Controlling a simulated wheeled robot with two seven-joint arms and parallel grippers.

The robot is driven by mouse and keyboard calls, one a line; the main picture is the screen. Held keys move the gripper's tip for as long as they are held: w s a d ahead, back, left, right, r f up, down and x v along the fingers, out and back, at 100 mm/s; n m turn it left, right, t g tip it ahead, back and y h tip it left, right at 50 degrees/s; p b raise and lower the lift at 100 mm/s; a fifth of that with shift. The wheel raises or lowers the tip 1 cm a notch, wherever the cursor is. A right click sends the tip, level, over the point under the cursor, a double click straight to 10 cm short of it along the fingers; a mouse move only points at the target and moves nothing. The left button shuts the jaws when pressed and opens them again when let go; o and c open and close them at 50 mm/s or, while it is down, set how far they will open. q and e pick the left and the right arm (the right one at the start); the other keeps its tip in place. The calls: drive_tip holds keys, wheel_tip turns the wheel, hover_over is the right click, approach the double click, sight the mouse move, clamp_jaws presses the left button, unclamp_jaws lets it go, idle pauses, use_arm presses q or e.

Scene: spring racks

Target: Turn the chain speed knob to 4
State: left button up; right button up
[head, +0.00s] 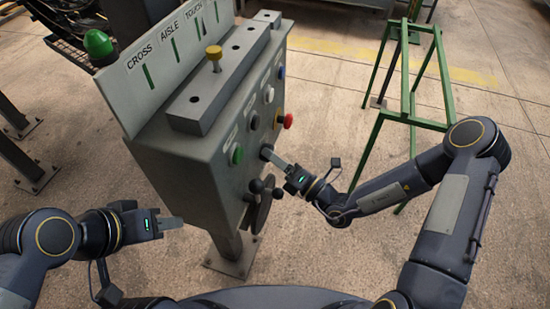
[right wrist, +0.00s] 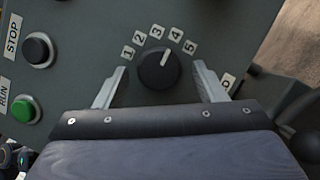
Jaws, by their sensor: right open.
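The chain speed knob (right wrist: 159,69) is black and round, on the grey panel, with numbers 1 to 5 in an arc above it. Its short white mark leans up and right, roughly toward the 4. My right gripper (head: 270,156) is at the panel front. In the right wrist view its open fingers stand on either side of the knob, with a gap on each side. In the head view the knob (head: 265,150) is partly covered by the fingertips. My left gripper (head: 174,223) is left of the console post, away from the panel; its finger gap cannot be made out.
The panel also carries a green button (head: 237,155), a red knob (head: 288,121) and a black handwheel (head: 262,207) below. A green frame (head: 408,75) stands at the right. Open floor lies between.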

drive_tip(key=b+v, duration=0.2)
drive_tip(key=v, duration=0.6)
drive_tip(key=shift+a, duration=0.1)
idle(0.3)
drive_tip(key=s+r+n+g+h, duration=0.1)
drive_tip(key=s+r+n+g, duration=0.4)
drive_tip(key=n, duration=0.7)
drive_tip(key=s+r+n+g, duration=0.3)
drive_tip(key=s+n+g, duration=0.5)
drive_tip(key=n, duration=0.3)
drive_tip(key=s+d+r+n+t+h, duration=0.1)
drive_tip(key=s+d+n+t+h, duration=0.1)
drive_tip(key=d+n+h, duration=0.3)
drive_tip(key=s+d+n+t+h, duration=0.3)
drive_tip(key=d+n+h, duration=0.3)
drive_tip(key=d+n, duration=0.2)
drive_tip(key=shift+d+r+t, duration=0.4)
drive_tip(key=shift+d+t, duration=0.3)
drive_tip(key=shift+d, duration=0.15)
